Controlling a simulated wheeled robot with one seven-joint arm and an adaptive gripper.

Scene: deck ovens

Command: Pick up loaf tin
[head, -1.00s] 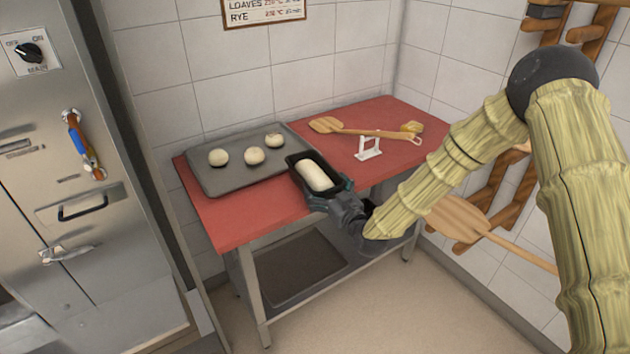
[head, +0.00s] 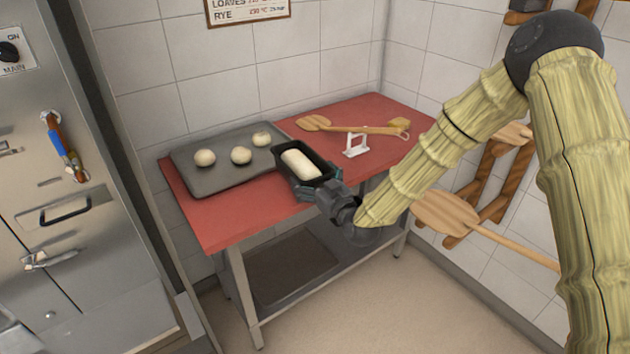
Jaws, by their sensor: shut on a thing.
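The loaf tin (head: 322,160) is a dark rectangular tin with a pale piece of dough (head: 300,164) in it. It is over the front edge of the red table top, right of the baking tray, and looks close to level. My gripper (head: 318,186) is shut on the near end of the loaf tin. The arm reaches in from the right. The tin and the gripper partly hide the fingertips, and I cannot tell how far the tin is above the table.
A grey baking tray (head: 215,182) with three dough balls lies on the red table (head: 222,222). A wooden spoon (head: 350,128) and a small white stand (head: 356,146) lie behind right. A wooden peel (head: 447,212) hangs at right. A steel oven (head: 60,190) stands at left.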

